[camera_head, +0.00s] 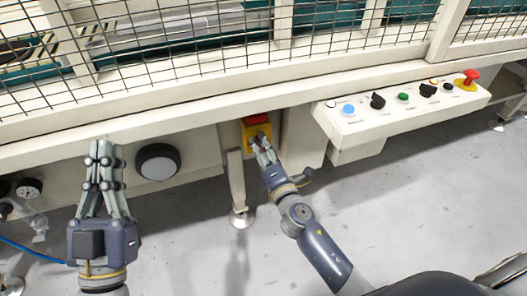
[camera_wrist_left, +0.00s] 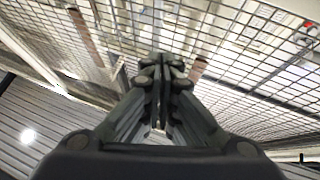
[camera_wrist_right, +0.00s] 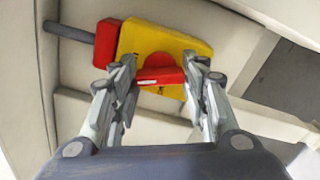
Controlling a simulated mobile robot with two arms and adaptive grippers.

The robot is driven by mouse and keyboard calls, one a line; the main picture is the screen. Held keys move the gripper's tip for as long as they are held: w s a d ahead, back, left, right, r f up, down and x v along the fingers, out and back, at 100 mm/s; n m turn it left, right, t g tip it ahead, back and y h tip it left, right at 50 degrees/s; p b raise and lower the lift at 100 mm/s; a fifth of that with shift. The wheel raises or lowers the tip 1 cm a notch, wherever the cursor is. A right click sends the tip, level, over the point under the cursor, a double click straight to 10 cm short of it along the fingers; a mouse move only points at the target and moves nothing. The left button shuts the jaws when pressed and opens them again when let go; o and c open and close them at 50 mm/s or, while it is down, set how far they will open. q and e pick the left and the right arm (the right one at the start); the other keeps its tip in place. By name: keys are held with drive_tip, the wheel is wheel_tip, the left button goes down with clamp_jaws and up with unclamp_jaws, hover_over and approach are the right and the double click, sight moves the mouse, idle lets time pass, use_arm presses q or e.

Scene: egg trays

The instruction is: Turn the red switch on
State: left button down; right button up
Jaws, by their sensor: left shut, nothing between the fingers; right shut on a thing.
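The red switch is a red rotary knob (camera_wrist_right: 160,76) on a yellow plate (camera_wrist_right: 200,47), with a red block (camera_wrist_right: 107,43) at the plate's side. In the head view the yellow switch box (camera_head: 251,133) is mounted below the machine's beam, with red at its top. My right gripper (camera_head: 264,146) reaches it there. In the right wrist view my right gripper (camera_wrist_right: 163,80) has its fingers on both sides of the knob's red handle, shut on it. My left gripper (camera_head: 106,150) is shut and empty, away to the left; its closed fingers show in the left wrist view (camera_wrist_left: 162,68).
A control panel (camera_head: 350,125) with several buttons and a red emergency stop (camera_head: 469,77) stands to the right. A wire mesh fence (camera_head: 200,45) runs along the back. A round black-rimmed part (camera_head: 158,162) sits right of my left gripper. A machine leg (camera_head: 238,185) stands below the switch.

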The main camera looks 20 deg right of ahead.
use_arm(q)
drive_tip(key=shift+s+a+r+t, duration=0.1)
drive_tip(key=shift+s+r+t, duration=0.75)
drive_tip(key=shift+r, duration=0.25)
use_arm(e)
drive_tip(key=m, duration=0.4)
drive_tip(key=shift+m, duration=0.3)
drive_tip(key=o, duration=1)
drive_tip(key=shift+o, duration=0.2)
use_arm(q)
drive_tip(key=shift+s+h, duration=0.1)
drive_tip(key=shift+h, duration=0.3)
use_arm(e)
drive_tip(key=s, duration=1.2)
drive_tip(key=shift+d, duration=0.25)
